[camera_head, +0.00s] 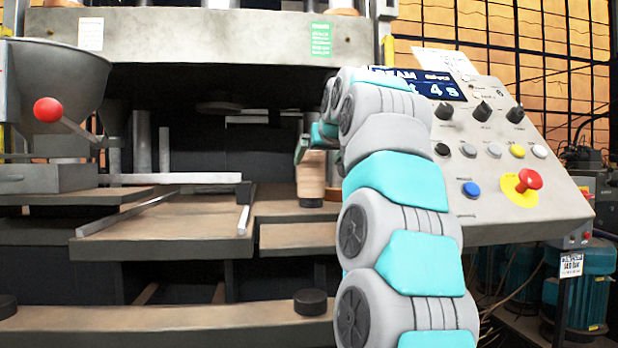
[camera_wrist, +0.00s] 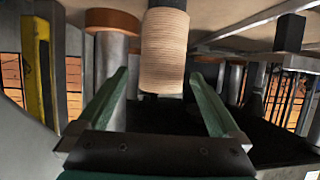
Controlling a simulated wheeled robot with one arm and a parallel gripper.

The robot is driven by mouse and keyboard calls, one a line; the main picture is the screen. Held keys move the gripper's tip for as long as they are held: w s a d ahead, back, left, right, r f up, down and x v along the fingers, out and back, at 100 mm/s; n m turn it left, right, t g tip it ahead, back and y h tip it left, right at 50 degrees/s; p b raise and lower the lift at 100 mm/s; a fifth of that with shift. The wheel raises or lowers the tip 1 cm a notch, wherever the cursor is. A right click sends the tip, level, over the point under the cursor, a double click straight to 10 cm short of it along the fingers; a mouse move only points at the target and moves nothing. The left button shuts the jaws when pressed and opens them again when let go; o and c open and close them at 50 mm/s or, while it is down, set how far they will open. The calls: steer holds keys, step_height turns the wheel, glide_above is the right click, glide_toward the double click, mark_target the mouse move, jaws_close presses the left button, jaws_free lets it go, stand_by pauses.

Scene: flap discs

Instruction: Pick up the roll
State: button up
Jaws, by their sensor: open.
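The roll (camera_head: 312,176) is a tan, ribbed upright cylinder on the brown work surface of the machine, left of my arm in the head view. In the wrist view the roll (camera_wrist: 165,45) hangs from the top, as that picture looks upside down. My gripper (camera_wrist: 158,72) is open, with one green finger on each side of the roll's line. The roll's free end is about level with the fingertips, with gaps on both sides. In the head view my gripper (camera_head: 304,148) is at the roll's top, partly hidden by my arm.
A brown ring-topped post (camera_wrist: 112,22) stands close to one finger in the wrist view. Metal bars (camera_head: 130,212) lie on the surface to the left. A control panel (camera_head: 500,160) with knobs and a red button is right of my arm. A heavy beam (camera_head: 200,36) spans above.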

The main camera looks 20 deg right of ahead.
mark_target(311, 168)
steer(key=shift+a+p+x, duration=0.2)
steer(key=shift+p+x, duration=0.3)
steer(key=shift+x, duration=2.7)
steer(key=shift+f, duration=0.1)
steer(key=shift+c, duration=0.2)
jaws_close()
